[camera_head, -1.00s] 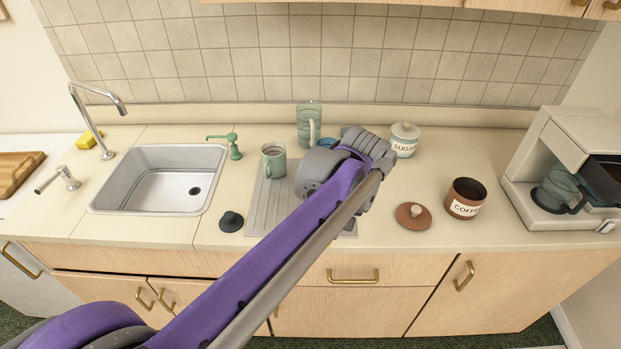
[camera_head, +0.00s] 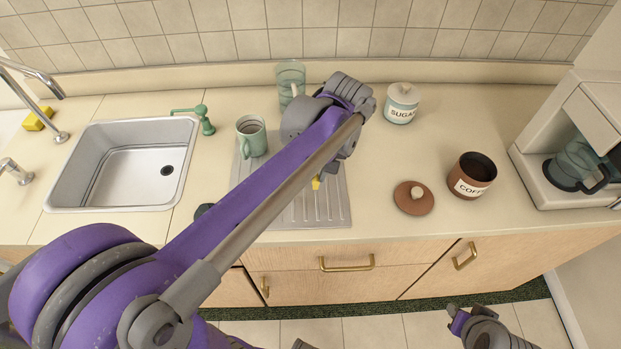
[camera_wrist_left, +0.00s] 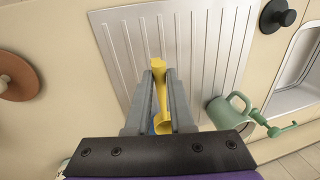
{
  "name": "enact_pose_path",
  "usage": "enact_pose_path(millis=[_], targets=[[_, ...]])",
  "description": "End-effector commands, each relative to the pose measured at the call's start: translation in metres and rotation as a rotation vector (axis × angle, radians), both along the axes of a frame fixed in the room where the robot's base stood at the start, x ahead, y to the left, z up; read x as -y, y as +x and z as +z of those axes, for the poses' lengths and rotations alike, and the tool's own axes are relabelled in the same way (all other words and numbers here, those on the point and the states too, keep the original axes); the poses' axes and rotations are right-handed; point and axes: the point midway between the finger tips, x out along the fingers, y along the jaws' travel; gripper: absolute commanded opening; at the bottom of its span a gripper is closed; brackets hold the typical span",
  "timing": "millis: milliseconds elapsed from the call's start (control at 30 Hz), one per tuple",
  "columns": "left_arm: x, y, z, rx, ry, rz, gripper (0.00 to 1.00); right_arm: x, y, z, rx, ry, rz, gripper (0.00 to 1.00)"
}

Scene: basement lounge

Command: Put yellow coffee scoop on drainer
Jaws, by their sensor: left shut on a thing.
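The yellow coffee scoop (camera_wrist_left: 159,92) is between the fingers of my left gripper (camera_wrist_left: 158,75) in the left wrist view. The gripper is shut on it and hangs over the ribbed metal drainer (camera_wrist_left: 220,35). In the head view a small yellow bit of the scoop (camera_head: 316,183) shows below the left wrist, above the drainer (camera_head: 335,200); my arm hides the rest. I cannot tell whether the scoop touches the drainer. My right gripper (camera_head: 468,318) shows low at the right, away from the counter; its jaws are not clear.
A green mug (camera_head: 251,137) stands on the drainer's left end, with a glass pitcher (camera_head: 290,82) behind. The sink (camera_head: 125,165) is left. The sugar jar (camera_head: 402,104), coffee jar (camera_head: 472,175), brown lid (camera_head: 413,198) and coffee maker (camera_head: 570,150) are right.

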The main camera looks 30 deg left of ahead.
Motion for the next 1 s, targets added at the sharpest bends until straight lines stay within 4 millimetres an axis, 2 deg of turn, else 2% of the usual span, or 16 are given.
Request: enact_pose_path(millis=[33,167,433,867,900,1000], targets=[[0.000,0.000,-0.009,0.000,0.000,0.000,0.00,0.000,0.000,-0.001,-0.001,0.000,0.000,0.30],[0.000,0.000,-0.020,0.000,0.000,0.000,0.00,0.000,-0.001,-0.002,-0.001,0.000,0.000,0.30],[0.000,0.000,-0.056,0.000,0.000,0.000,0.00,0.000,-0.002,-0.005,-0.003,0.000,0.000,0.30],[0.000,0.000,-0.064,0.000,0.000,0.000,0.00,0.000,-0.003,-0.008,-0.006,0.000,0.000,0.30],[0.000,0.000,-0.065,0.000,0.000,0.000,0.23,0.000,-0.003,-0.009,-0.006,0.000,0.000,0.30],[0.000,0.000,-0.064,0.000,0.000,0.000,0.41,0.000,-0.003,-0.008,-0.005,0.000,0.000,0.30]])
